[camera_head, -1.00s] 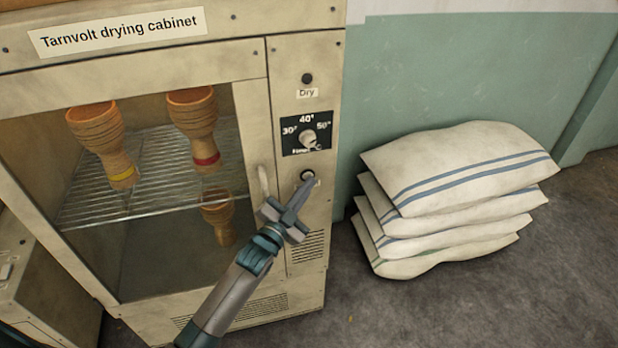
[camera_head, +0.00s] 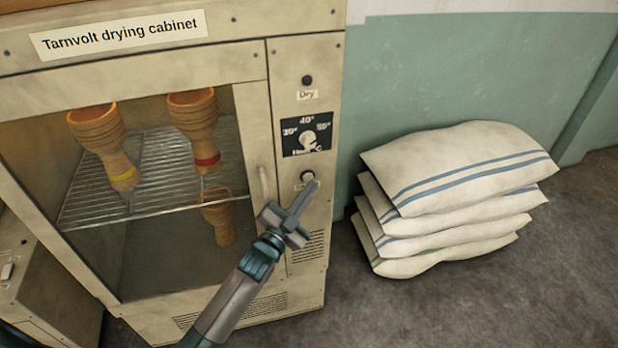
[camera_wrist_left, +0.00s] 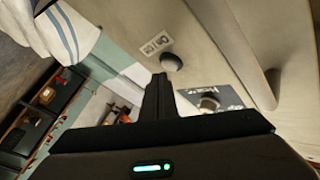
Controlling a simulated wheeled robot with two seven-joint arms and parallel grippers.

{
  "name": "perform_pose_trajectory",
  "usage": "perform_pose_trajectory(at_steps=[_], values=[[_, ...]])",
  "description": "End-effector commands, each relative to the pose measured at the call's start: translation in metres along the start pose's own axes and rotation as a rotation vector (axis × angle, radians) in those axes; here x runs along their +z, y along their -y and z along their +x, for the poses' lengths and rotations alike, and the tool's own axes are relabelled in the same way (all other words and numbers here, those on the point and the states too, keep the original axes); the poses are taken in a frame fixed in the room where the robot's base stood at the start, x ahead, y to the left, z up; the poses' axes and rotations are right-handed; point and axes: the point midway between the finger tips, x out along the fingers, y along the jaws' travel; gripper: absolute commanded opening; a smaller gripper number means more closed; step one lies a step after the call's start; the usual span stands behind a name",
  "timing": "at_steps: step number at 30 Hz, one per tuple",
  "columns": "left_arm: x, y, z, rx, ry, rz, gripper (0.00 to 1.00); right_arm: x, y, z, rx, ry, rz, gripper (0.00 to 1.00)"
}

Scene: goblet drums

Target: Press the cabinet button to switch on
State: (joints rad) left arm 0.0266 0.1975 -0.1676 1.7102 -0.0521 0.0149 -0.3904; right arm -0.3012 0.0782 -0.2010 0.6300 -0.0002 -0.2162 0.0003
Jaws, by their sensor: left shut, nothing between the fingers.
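The drying cabinet (camera_head: 308,250) stands at the left of the head view, with a control panel to the right of its door. A dark round button (camera_head: 307,176) sits low on the panel, below the temperature dial (camera_head: 308,139). The button (camera_wrist_left: 171,62) and the dial (camera_wrist_left: 209,102) also show in the left wrist view. My left gripper (camera_head: 311,186) is shut and empty. Its fingertips are just below and right of the button in the head view. In the wrist view the tips (camera_wrist_left: 158,78) appear beside the button; I cannot tell whether they touch. My right gripper is not in view.
The door handle (camera_head: 264,188) stands out left of the panel. Goblet drums (camera_head: 193,120) sit on a wire rack (camera_head: 150,200) behind the glass. Stacked striped sacks (camera_head: 460,170) lie on the floor at right. A dark lamp (camera_head: 307,80) is above the label "Dry".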

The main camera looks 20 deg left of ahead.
Motion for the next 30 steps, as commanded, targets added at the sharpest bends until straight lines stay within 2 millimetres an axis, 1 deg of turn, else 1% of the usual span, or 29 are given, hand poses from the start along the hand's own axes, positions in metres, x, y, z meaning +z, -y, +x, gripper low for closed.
perform_pose_trajectory(at_steps=[4, 18, 30], values=[[-0.008, -0.005, -0.008, 0.0, 0.001, -0.002, 0.0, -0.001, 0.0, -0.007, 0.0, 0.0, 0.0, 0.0], [-0.026, -0.024, -0.034, 0.0, 0.001, -0.001, 0.0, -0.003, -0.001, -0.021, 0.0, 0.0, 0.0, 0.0], [-0.028, -0.027, -0.038, 0.0, 0.0, 0.0, 0.0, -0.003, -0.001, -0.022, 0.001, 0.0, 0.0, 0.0]])
